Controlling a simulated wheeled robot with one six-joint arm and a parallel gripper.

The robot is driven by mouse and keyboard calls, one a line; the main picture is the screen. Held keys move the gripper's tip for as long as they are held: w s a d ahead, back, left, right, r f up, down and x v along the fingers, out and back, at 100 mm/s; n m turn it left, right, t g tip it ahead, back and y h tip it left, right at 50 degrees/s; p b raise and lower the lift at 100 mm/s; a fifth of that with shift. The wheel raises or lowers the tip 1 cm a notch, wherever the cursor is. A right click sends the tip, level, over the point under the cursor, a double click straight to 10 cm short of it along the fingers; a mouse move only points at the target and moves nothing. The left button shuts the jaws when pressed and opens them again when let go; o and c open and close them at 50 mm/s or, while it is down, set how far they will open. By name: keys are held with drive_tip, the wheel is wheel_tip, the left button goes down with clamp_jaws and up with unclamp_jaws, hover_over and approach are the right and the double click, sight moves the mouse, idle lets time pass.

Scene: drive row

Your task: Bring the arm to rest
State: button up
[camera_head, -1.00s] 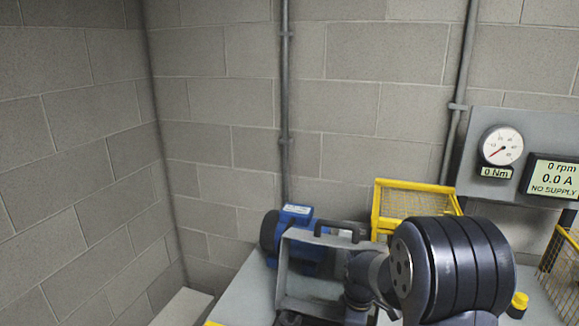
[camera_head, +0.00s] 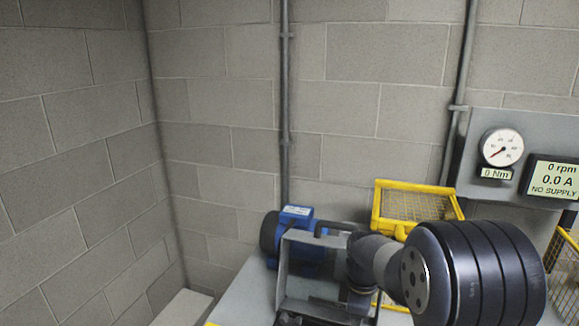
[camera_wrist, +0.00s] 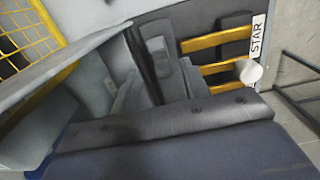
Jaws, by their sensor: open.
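My arm reaches in from the lower right of the head view, with a large dark ribbed joint and a grey link (camera_head: 385,262) bending left and down over the bench. My gripper (camera_wrist: 145,85) shows only doubtfully in the wrist view, among close grey parts; it is open, with nothing seen held. Its fingertips are hard to tell apart from the equipment. In the wrist view, a dark plate with yellow bars and a STAR label (camera_wrist: 257,36) is close by. The head view does not show the jaws clearly.
A blue motor (camera_head: 297,216) and a grey frame stand on the bench left of my arm. A yellow mesh basket (camera_head: 379,208) is behind it. A gauge (camera_head: 502,147) and a display reading NO SUPPLY (camera_head: 554,180) are at right. Block walls close off the back and left.

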wheel_tip(320, 180, down, 5)
drive_tip(key=shift+f, duration=0.2)
drive_tip(key=shift+r+m, duration=0.2)
drive_tip(key=shift+m, duration=0.6)
drive_tip(key=m+p, duration=0.1)
drive_tip(key=m, duration=0.6)
